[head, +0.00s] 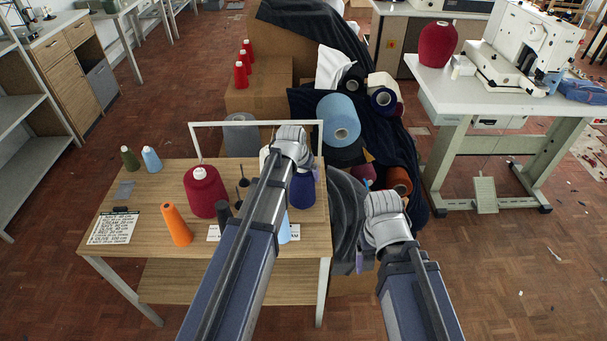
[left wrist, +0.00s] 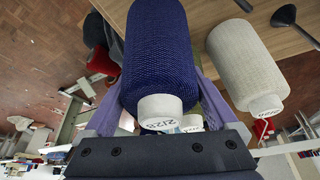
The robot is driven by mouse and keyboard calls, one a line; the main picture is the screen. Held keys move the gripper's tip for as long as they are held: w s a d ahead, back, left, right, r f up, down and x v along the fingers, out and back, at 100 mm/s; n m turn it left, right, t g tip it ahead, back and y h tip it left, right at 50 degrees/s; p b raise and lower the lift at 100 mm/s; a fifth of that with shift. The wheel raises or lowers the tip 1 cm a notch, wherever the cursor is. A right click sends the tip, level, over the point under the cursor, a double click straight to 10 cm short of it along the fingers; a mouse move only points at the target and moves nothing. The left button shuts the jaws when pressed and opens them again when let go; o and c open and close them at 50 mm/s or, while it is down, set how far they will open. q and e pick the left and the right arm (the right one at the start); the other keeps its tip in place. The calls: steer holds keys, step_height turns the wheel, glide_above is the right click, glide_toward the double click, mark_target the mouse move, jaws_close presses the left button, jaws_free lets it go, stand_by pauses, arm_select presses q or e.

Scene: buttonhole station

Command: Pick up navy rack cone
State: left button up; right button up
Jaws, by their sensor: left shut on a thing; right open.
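The navy cone (head: 303,191) is at the right end of the wooden table, partly hidden behind my left arm. In the left wrist view the navy cone (left wrist: 160,50) lies between the two purple fingers of my left gripper (left wrist: 163,95), its pale labelled end toward the camera. My left gripper is shut on it. In the head view my left gripper (head: 306,174) is mostly hidden by its own wrist. I cannot tell whether the cone touches the table. My right gripper (head: 362,258) is open, off the table's right edge, its fingers partly hidden by its wrist.
On the wooden table (head: 140,220) stand a crimson cone (head: 205,192), an orange cone (head: 176,225), black spindles (head: 243,182) and a light blue cone (head: 284,231). A pale cone (left wrist: 246,65) stands close beside the navy one. A white frame (head: 255,123) spans the back edge.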

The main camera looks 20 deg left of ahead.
arm_select(q)
step_height(320, 180, up, 10)
steer(key=p, duration=0.9)
steer(key=shift+f, duration=0.1)
